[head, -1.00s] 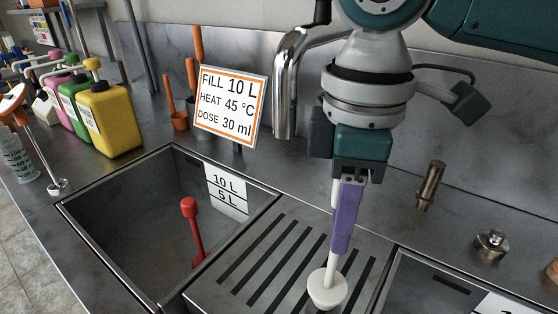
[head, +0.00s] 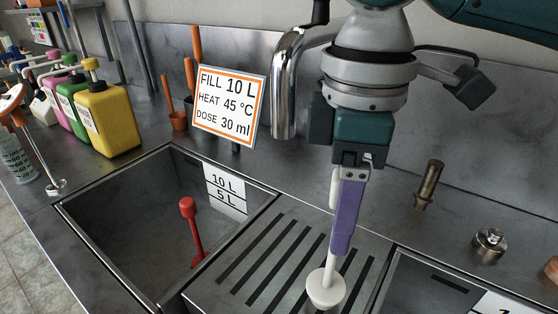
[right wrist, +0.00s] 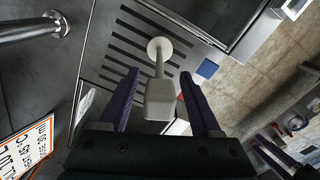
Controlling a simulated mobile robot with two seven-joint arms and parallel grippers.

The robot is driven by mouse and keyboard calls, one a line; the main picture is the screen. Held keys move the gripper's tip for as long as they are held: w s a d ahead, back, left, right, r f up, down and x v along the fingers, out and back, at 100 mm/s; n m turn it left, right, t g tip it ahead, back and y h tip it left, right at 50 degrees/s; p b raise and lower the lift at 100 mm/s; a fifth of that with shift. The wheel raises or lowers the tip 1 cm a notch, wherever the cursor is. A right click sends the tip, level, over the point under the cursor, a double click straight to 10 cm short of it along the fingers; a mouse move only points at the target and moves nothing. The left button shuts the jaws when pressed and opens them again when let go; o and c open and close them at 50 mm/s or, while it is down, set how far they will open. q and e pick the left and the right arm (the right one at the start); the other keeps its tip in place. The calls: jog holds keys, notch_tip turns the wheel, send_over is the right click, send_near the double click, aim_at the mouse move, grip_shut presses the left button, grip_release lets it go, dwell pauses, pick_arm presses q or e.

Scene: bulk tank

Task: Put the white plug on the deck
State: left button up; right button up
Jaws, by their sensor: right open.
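The white plug (head: 326,288) stands upright on the slotted deck (head: 229,292) between the two basins. It has a round base, a thin stem and a block-shaped grip. In the right wrist view the plug's grip (right wrist: 160,100) lies between the purple fingers of my right gripper (right wrist: 158,90). The fingers are apart, with a gap on each side of the grip. In the head view my right gripper (head: 345,215) points down over the plug, and its finger hides part of the stem.
A red plug (head: 189,215) stands in the left basin (head: 110,215). A chrome spout (head: 287,85) and a sign (head: 230,105) rise behind the deck. Yellow, green and pink jugs (head: 108,120) stand at left.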

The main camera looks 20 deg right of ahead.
notch_tip(320, 180, up, 11)
jog(key=shift+f, duration=0.2)
jog(key=shift+r, duration=0.1)
